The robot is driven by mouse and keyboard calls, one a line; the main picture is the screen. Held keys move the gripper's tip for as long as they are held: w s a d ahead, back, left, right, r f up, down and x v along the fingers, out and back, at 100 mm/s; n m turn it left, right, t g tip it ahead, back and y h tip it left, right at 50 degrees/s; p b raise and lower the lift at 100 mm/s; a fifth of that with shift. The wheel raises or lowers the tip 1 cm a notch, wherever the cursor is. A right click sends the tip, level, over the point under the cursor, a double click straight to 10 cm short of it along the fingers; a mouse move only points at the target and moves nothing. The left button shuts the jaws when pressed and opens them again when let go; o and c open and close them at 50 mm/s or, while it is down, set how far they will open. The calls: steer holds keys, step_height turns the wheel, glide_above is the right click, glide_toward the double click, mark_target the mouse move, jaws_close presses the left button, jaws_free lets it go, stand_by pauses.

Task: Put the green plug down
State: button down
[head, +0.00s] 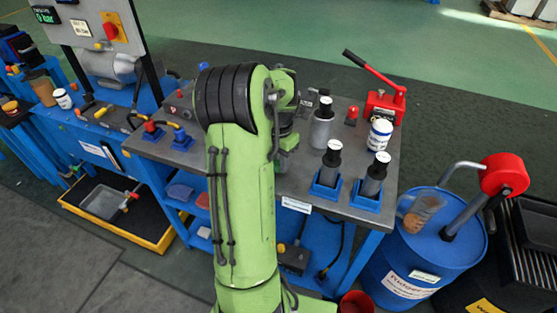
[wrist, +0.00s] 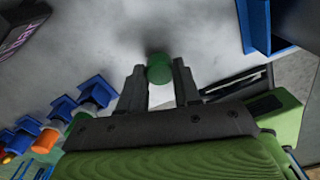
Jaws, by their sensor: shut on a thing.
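In the wrist view the green plug (wrist: 159,68) sits between the two dark fingers of my gripper (wrist: 159,82), which is shut on it. Its round green end shows. Grey bench top lies beyond it, with a soft dark shadow near the plug; I cannot tell whether the plug touches the bench. In the head view my green arm reaches over the workbench (head: 340,192) and hides the plug and my fingers.
In the wrist view, blue holders (wrist: 93,88) stand at the left, one by an orange plug (wrist: 47,139). In the head view, dark cylinders in blue stands (head: 372,180), a white can (head: 379,135) and a red hand pump (head: 384,103) stand right of my arm.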

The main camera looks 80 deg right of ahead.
mark_target(278, 163)
steer(key=shift+f, duration=0.15)
steer(key=c, duration=0.8)
jaws_free()
step_height(278, 163, up, 12)
steer(key=p, duration=0.4)
steer(key=shift+r, duration=0.2)
